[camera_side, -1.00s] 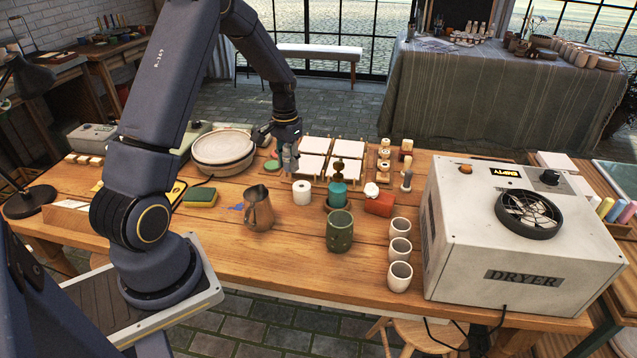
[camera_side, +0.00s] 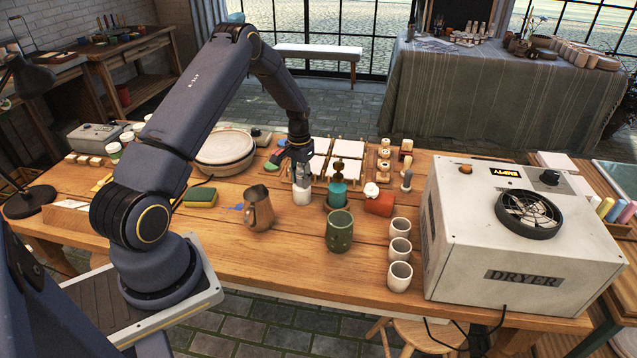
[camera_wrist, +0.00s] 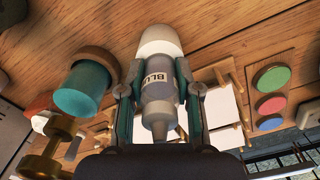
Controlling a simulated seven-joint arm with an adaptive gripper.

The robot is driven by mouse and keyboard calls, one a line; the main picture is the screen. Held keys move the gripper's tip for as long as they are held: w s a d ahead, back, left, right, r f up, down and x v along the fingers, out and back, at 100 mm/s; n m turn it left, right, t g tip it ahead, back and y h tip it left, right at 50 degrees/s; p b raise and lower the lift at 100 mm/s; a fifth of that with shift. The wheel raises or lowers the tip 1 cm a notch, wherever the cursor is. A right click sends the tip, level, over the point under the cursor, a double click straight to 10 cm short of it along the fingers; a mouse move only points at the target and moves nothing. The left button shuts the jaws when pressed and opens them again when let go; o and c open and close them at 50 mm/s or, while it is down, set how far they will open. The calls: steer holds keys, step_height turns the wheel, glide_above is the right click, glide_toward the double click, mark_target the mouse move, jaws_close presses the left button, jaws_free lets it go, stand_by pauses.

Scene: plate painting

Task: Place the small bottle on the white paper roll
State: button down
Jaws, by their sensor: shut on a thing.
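My gripper (camera_side: 299,162) is shut on a small grey bottle (camera_wrist: 160,104) with "BLU" readable on its label, which shows between the two fingers in the wrist view. The white paper roll (camera_side: 302,196) stands upright on the table, directly below my gripper in the side view. In the wrist view the white roll (camera_wrist: 160,40) shows just past the far end of the bottle. The bottle lines up with the roll's top. I cannot tell whether they touch. In the side view the fingers hide most of the bottle.
A teal jar (camera_side: 337,194) stands close right of the roll, and a metal pitcher (camera_side: 259,209) stands left. A green mug (camera_side: 339,231) stands in front. White tiles (camera_side: 315,165) lie behind. Bare table lies in front of the roll.

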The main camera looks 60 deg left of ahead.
steer(key=shift+f, duration=0.15)
steer(key=c, duration=0.8)
jaws_free()
